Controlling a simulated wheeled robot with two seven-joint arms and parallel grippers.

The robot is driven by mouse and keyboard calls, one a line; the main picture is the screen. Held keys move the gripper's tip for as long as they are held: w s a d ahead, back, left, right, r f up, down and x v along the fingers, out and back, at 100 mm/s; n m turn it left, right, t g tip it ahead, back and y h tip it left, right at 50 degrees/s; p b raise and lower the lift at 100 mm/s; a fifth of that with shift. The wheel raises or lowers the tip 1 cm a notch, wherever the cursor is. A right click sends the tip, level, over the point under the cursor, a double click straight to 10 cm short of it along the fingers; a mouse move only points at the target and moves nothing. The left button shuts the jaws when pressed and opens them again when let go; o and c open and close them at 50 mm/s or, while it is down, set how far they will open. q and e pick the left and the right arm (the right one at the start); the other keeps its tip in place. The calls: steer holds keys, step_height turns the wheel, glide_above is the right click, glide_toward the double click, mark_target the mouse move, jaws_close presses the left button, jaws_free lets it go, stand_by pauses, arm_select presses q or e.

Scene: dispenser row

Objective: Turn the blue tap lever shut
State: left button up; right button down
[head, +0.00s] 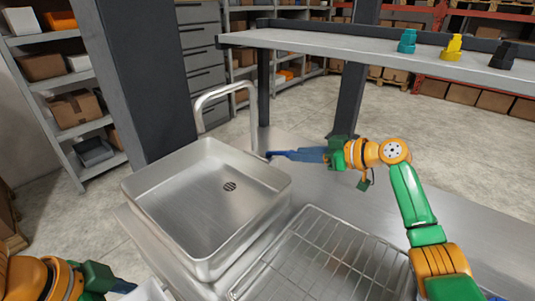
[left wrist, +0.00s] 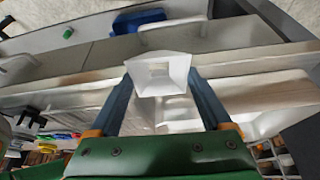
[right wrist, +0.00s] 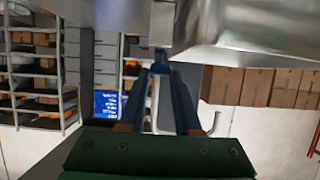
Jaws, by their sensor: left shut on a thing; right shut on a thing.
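The steel sink (head: 225,195) has an arched metal spout (head: 205,95) over its back left side. My right gripper (head: 275,155) is at the sink's right rear edge, its blue fingers pointing left. In the right wrist view its fingertips (right wrist: 161,72) close on a small dark blue piece, the tap lever (right wrist: 161,57), below a metal block. The lever is mostly hidden by the fingers, and its angle cannot be told. My left gripper (left wrist: 160,90) is shut on a white square-mouthed container (left wrist: 160,68), away from the tap; part of this gripper shows at the head view's lower left.
A wire rack (head: 325,265) lies on the counter right of the sink. A raised shelf (head: 370,48) behind holds teal (head: 407,42), yellow (head: 452,47) and black (head: 503,55) pieces. A dark post (head: 135,75) stands at the left. The counter behind my right arm is clear.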

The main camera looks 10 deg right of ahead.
steer(key=c, duration=0.9)
jaws_free()
steer(key=o, duration=0.3)
steer(key=shift+w+f, duration=0.1)
steer(key=shift+w, duration=0.1)
steer(key=b+v, duration=0.3)
steer(key=v, duration=0.9)
steer(key=shift+a, duration=0.15)
